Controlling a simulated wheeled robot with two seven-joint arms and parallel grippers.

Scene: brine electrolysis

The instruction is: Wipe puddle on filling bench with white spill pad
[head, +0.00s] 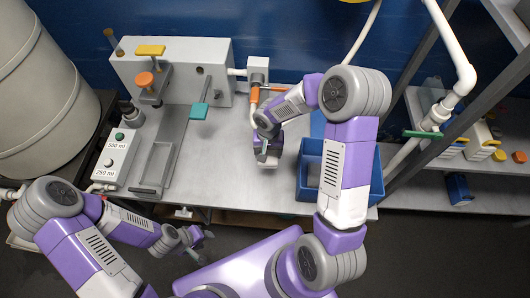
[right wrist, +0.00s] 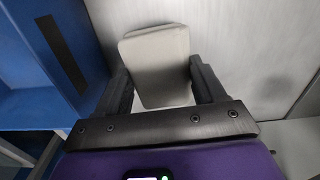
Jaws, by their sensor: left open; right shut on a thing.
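My right gripper (head: 265,160) is over the middle of the grey filling bench (head: 225,185). It is shut on the white spill pad (right wrist: 158,65), whose pale, rounded-corner block sits between the two dark fingers in the right wrist view. In the head view only a small part of the pad (head: 261,166) shows under the gripper. I cannot tell whether the pad touches the bench. I cannot make out a puddle in either view; the gripper and arm cover part of the bench. My left gripper (head: 203,246) is open and empty, in front of the bench's front edge.
A blue bin (head: 311,193) stands on the bench just right of my right gripper. The filling station (head: 185,68) with orange, yellow and teal parts stands at the back left, beside a button box (head: 117,158). White pipes and a shelf (head: 490,175) are at right.

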